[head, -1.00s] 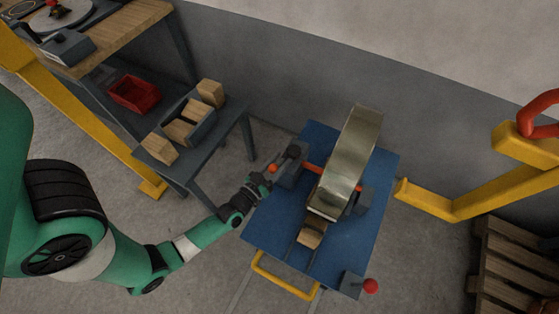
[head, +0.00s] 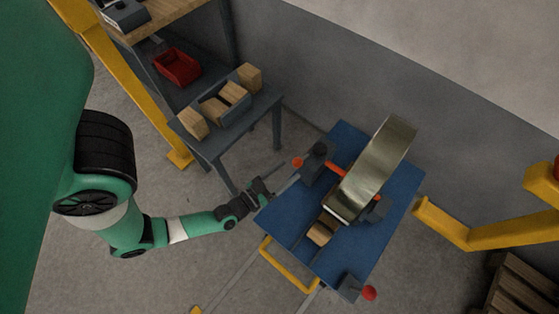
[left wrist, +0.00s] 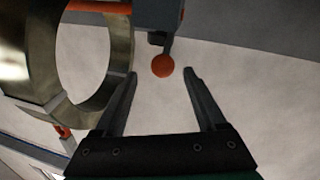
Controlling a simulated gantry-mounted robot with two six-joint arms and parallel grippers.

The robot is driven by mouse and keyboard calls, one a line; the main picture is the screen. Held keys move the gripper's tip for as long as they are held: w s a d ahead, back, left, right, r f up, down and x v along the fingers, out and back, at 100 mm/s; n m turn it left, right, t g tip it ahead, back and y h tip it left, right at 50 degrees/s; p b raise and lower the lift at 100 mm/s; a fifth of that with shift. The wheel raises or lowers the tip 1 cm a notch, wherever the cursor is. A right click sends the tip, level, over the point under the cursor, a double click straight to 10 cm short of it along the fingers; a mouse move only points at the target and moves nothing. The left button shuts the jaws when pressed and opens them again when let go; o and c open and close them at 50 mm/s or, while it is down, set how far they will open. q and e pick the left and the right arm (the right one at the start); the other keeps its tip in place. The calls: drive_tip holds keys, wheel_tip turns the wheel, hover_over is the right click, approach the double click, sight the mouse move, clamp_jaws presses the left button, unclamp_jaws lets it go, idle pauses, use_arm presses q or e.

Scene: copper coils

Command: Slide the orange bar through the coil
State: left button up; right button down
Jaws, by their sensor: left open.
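The coil (head: 378,168) is a broad brassy metal ring standing upright on a blue table. It also fills the left of the left wrist view (left wrist: 118,62). The orange bar (head: 337,170) runs from a dark grey block into the coil's near side. A small orange piece shows beyond the coil, so the bar appears to pass through; its middle is hidden by the ring. In the left wrist view the bar (left wrist: 97,6) shows at the top. My left gripper (head: 271,188) is open and empty, left of the block and apart from the bar. My right gripper is out of view.
An orange ball knob (head: 297,162) sticks out by the grey block (head: 318,165), also between my fingers' lines of sight. The blue table (head: 290,220) has a wooden wedge (head: 321,231) and a red knob (head: 369,293). A grey side bench stands left; yellow rails stand right.

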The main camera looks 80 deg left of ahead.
use_arm(q)
drive_tip(key=shift+p+v, duration=0.35)
drive_tip(key=shift+v, duration=1.15)
